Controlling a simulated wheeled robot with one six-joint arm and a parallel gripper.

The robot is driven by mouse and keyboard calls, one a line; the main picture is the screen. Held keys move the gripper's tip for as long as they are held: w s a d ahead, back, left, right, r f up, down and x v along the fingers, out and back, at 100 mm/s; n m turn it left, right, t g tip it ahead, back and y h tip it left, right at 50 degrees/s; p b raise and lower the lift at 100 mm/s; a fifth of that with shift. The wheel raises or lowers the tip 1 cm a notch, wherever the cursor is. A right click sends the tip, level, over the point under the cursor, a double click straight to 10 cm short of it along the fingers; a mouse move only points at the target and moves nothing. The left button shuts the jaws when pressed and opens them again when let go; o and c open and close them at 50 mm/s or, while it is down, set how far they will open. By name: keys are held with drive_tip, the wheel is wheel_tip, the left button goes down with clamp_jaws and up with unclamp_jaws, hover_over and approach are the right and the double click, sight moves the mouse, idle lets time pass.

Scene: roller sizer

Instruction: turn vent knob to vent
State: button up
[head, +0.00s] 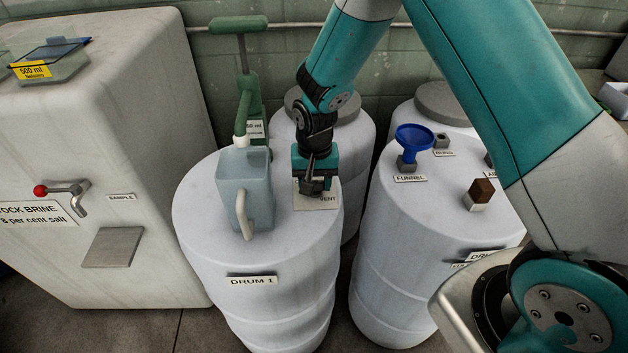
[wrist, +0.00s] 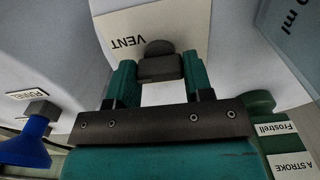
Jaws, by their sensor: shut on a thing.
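The vent knob is a dark knob (wrist: 160,66) on a pale square plate on top of Drum 1 (head: 250,262). The plate (head: 312,204) carries the word VENT, which also shows in the wrist view (wrist: 190,22) left of the knob. My gripper (head: 317,184) points down over the plate. In the wrist view its two teal fingers (wrist: 160,80) stand on either side of the knob and are shut on it. The knob's rounded dark end points toward the top of the wrist view. In the head view my gripper mostly hides the knob, and other plate markings cannot be read.
A clear jug (head: 243,185) stands on Drum 1 left of my gripper, under a green pump (head: 246,100). A second drum at right carries a blue funnel (head: 415,138) and a brown-and-white block (head: 480,193). A large white tank (head: 90,130) stands at left.

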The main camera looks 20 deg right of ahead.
drive_tip(key=o, duration=0.9)
wheel_tip(320, 180, up, 18)
drive_tip(key=shift+f+b, duration=0.2)
drive_tip(key=shift+b, duration=0.55)
drive_tip(key=s+a+r+n+y, duration=0.1)
drive_tip(key=s+r+n, duration=0.1)
drive_tip(key=s, duration=0.6)
drive_tip(key=s+a+r+n+y, duration=0.1)
drive_tip(key=s+a+r+n, duration=0.1)
drive_tip(key=s+n, duration=0.3)
drive_tip(key=s+a+r+n+y, duration=0.1)
drive_tip(key=s+n, duration=0.3)
drive_tip(key=s, duration=0.7)
drive_tip(key=shift+s+a+r+y, duration=0.4)
drive_tip(key=shift+r+y, duration=0.2)
drive_tip(key=shift+r, duration=0.1)
